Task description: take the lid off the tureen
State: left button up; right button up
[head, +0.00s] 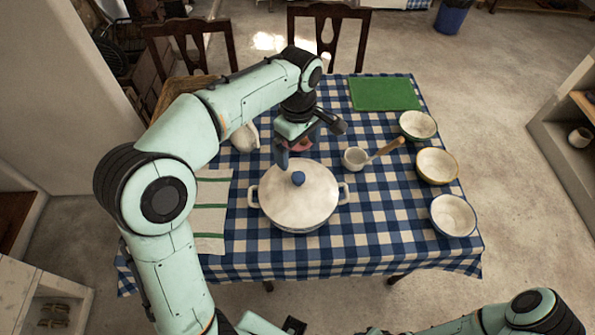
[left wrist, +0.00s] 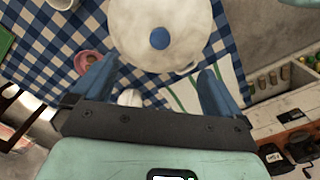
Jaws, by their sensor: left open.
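The white tureen (head: 300,226) stands on the checked table, with a handle on each side. Its pale lid (head: 318,197) is on it, with a round blue knob (head: 298,179) in the middle. In the left wrist view the lid (left wrist: 185,22) and knob (left wrist: 159,39) lie beyond my fingertips, between their lines. My left gripper (head: 308,146) is open and empty, above and behind the tureen, apart from the knob. Its two blue fingers (left wrist: 158,80) are spread wide in the left wrist view. My right arm shows at the lower right, but its gripper is out of view.
Several bowls (head: 453,215) line the right edge of the table. A green mat (head: 385,94) lies at the back right. A striped cloth (head: 212,205) lies left of the tureen. A pink item (left wrist: 89,60) is behind the tureen.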

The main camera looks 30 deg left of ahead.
aim_at(299, 176)
pick_arm(q)
notch_tip(299, 176, down, 7)
jog(key=shift+s+f+b, duration=0.1)
jog(key=shift+f+b, duration=0.05)
jog(key=shift+b, duration=0.4)
jog(key=shift+f, duration=0.55)
notch_tip(299, 176, down, 5)
jog(key=shift+d, duration=0.1)
grip_shut()
pick_arm(e)
jog(key=shift+s+f, duration=0.6)
jog(key=shift+f, duration=0.35)
